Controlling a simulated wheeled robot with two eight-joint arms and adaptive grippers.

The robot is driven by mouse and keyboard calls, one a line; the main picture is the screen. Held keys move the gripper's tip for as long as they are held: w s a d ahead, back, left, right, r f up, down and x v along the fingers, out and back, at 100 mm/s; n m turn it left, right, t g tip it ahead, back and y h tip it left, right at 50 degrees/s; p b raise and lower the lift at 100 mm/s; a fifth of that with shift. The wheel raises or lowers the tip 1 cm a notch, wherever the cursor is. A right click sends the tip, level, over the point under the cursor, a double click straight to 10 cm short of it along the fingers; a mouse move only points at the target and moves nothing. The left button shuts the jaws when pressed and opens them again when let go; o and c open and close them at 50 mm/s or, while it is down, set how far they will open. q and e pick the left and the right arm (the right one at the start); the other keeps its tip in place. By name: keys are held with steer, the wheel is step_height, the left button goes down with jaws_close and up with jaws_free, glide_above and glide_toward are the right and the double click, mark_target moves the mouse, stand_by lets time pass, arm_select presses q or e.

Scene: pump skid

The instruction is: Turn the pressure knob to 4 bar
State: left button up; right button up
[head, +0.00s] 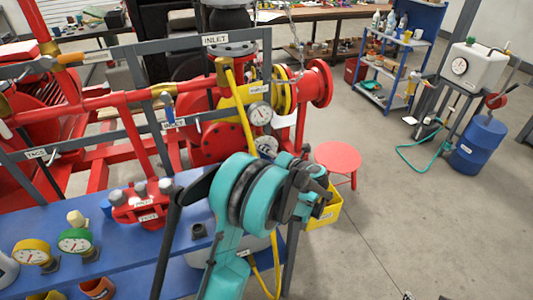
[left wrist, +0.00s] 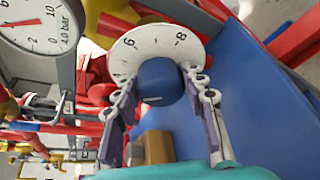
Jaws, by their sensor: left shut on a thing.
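The pressure knob (left wrist: 158,82) is a blue cap in front of a white scale plate (left wrist: 148,43) with 6 and 8 legible. My left gripper (left wrist: 160,86) is shut on it, one finger at each side. A short pale mark shows low on the knob; the setting cannot be read. A white pressure gauge (left wrist: 38,22) with a red needle is at upper left of the wrist view. In the head view my left gripper (head: 298,187) is at the skid's right end, below the gauge (head: 260,114), and hides the knob. My right gripper is not in view.
Red pipes and a grey frame (head: 140,90) surround the work spot. The blue bench (head: 180,238) holds loose gauges (head: 75,241) and a red manifold (head: 140,203). Open floor lies further right.

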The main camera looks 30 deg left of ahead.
arm_select(q)
steer(key=o, duration=1.2)
steer(key=v, duration=1.2)
